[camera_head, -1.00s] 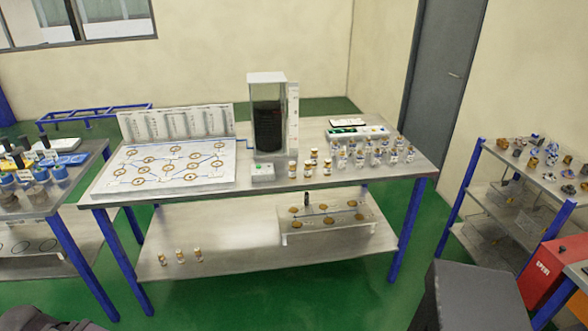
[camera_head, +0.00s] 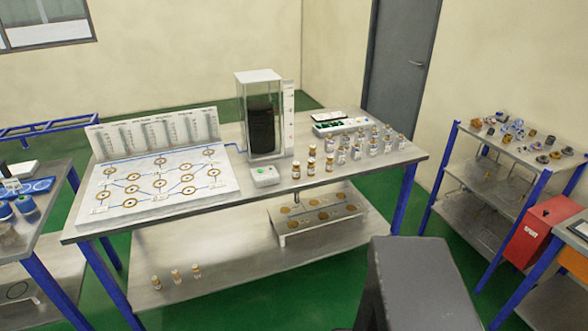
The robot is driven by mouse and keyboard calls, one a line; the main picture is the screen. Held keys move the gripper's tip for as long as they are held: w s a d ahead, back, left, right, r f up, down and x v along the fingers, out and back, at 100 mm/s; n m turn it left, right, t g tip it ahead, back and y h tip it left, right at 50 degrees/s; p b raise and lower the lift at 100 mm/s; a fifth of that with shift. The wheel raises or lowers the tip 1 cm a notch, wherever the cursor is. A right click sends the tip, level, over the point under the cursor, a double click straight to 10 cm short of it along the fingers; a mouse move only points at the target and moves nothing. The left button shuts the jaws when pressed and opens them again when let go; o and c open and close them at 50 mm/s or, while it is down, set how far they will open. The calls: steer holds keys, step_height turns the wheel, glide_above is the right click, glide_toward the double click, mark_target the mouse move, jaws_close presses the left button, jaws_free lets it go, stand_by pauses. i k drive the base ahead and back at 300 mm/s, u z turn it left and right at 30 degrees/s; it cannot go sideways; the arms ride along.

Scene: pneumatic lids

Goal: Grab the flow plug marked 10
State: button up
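Small plug-like pieces with brown and white parts stand on the middle table (camera_head: 240,212). An amber group (camera_head: 311,160) stands right of the clear tank, and a whiter group (camera_head: 372,143) stands further right. Three similar pieces (camera_head: 175,276) stand on the lower shelf at the left. Their markings are too small to read, so I cannot tell which piece is marked 10. My gripper is not in view.
A board with brown rings (camera_head: 126,213), a clear tank with dark filling (camera_head: 262,125) and a small white box (camera_head: 265,176) stand on the table. A ringed tray (camera_head: 320,217) is on the lower shelf. A rack (camera_head: 500,190) and red box (camera_head: 538,229) stand right. Green floor shows between.

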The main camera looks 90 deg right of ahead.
mark_target(311, 167)
steer(key=i, duration=0.2)
steer(key=u, duration=0.85)
steer(key=k, duration=0.1)
steer(key=z, duration=3.1)
steer(key=i, duration=0.6)
steer(key=z, duration=0.05)
